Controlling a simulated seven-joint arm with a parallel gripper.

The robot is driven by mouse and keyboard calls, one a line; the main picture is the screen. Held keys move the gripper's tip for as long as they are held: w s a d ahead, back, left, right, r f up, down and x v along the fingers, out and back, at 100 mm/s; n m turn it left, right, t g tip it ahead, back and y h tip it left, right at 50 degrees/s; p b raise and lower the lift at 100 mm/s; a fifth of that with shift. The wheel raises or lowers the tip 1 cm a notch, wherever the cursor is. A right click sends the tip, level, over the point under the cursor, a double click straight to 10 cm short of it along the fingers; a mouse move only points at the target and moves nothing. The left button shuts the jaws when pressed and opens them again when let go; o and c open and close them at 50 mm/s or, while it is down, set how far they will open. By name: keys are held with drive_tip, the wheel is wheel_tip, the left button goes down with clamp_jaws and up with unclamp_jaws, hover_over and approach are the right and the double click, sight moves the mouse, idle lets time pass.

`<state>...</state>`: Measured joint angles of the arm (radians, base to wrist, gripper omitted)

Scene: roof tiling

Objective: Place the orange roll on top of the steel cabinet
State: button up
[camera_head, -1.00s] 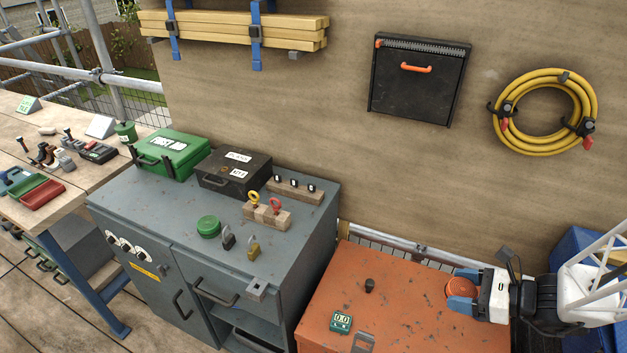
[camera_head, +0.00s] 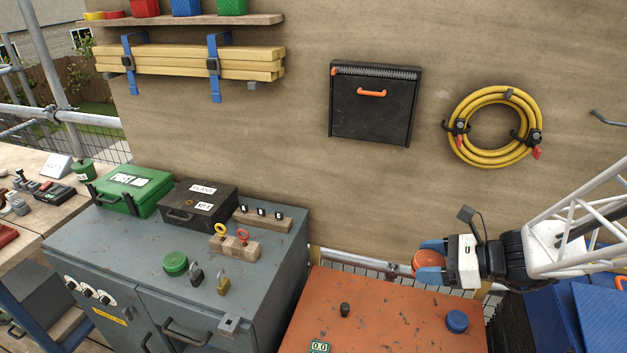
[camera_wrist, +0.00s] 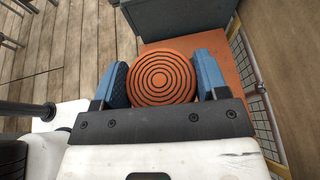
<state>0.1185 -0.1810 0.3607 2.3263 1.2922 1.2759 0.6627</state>
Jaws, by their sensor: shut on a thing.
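The orange roll (camera_wrist: 160,76) is a round disc with dark concentric rings, held between the blue fingers of my gripper (camera_wrist: 163,82) in the wrist view. In the head view the roll (camera_head: 426,262) shows at the tip of my gripper (camera_head: 430,266), above the back right of an orange chest. The steel cabinet (camera_head: 130,240) stands to the left of the chest. The front of its grey top is partly bare. The roll is apart from the cabinet.
The cabinet top holds a green first aid case (camera_head: 132,190), a black case (camera_head: 199,202), a green roll (camera_head: 175,263), padlocks (camera_head: 223,285) and a wooden key block (camera_head: 234,247). The orange chest (camera_head: 385,320) carries a blue roll (camera_head: 457,321) and a black knob (camera_head: 345,310). A wall stands behind.

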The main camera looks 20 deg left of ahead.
drive_tip(key=w+a+n+g, duration=0.1)
drive_tip(key=w+a, duration=0.2)
drive_tip(key=a, duration=0.6)
drive_tip(key=w+a+n+g, duration=0.1)
drive_tip(key=w+a, duration=0.2)
drive_tip(key=a, duration=0.6)
drive_tip(key=s+a+n+g, duration=0.1)
drive_tip(key=s+a+g, duration=0.1)
drive_tip(key=a, duration=1.9)
drive_tip(key=s+a+n+g, duration=0.1)
drive_tip(key=s+a, duration=0.4)
drive_tip(key=a, duration=0.4)
drive_tip(key=s+a+n+g, duration=0.1)
drive_tip(key=s+a, duration=0.4)
drive_tip(key=a, duration=0.4)
drive_tip(key=s+a, duration=0.6)
drive_tip(key=a, duration=0.4)
drive_tip(key=shift+h, duration=0.5)
drive_tip(key=f, duration=1)
drive_tip(key=shift+w+d+f, duration=0.3)
drive_tip(key=shift+w, duration=0.1)
drive_tip(key=shift+f, duration=0.35)
drive_tip(key=w+a, duration=0.2)
drive_tip(key=a, duration=0.2)
drive_tip(key=w+a+f, duration=0.1)
drive_tip(key=w+a, duration=0.1)
drive_tip(key=a, duration=0.3)
drive_tip(key=w+a, duration=0.3)
drive_tip(key=a, duration=0.2)
drive_tip(key=shift+a+f, duration=0.2)
